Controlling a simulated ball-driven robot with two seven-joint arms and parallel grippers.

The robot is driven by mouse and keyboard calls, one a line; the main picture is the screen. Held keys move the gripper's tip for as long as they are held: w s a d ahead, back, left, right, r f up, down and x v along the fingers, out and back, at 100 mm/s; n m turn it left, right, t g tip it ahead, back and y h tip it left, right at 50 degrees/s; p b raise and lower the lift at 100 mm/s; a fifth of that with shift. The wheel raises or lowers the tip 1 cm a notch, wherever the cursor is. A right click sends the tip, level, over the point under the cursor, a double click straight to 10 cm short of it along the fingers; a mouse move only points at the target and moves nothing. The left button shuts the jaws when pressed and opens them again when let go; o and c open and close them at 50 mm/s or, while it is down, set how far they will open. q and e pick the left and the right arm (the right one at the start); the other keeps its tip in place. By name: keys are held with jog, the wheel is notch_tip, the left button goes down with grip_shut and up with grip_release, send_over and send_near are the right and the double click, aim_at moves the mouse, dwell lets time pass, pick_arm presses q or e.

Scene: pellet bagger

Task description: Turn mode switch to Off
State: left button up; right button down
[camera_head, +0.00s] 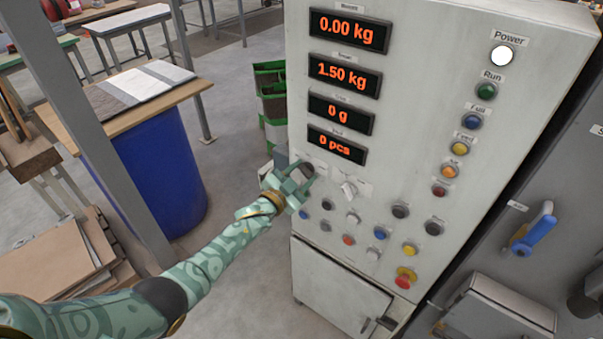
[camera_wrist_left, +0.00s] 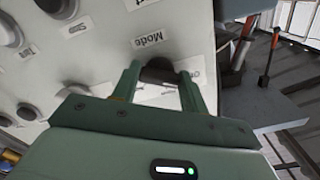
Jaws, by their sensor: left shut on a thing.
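The mode switch (camera_wrist_left: 158,71) is a dark knob on the pale control panel, under a label reading "Mode" in the left wrist view. My left gripper (camera_wrist_left: 160,78) has its two green fingers on either side of this knob and is shut on it. In the head view the left gripper (camera_head: 299,177) is at the panel's left edge, below the displays, and mostly covers the switch. Part of the word on the switch's position label is hidden, so I cannot read its setting. My right gripper is not in view.
The panel (camera_head: 420,120) also carries a white selector (camera_head: 348,190), several coloured buttons and a red emergency knob (camera_head: 404,279). A lit white Power lamp (camera_head: 502,55) is at the top right. A blue barrel (camera_head: 165,170) stands left of the arm.

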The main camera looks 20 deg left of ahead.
pick_arm(q)
jog(key=shift+f, duration=0.15)
dwell(0.4)
jog(key=o, duration=1)
jog(key=shift+s+a+p, duration=0.2)
jog(key=shift+s+p, duration=0.1)
jog(key=shift+s, duration=0.2)
jog(key=p+v, duration=0.1)
jog(key=v, duration=1.4)
jog(key=shift+s+a+p, duration=0.1)
jog(key=shift+s+p, duration=0.05)
jog(key=shift+p, duration=0.25)
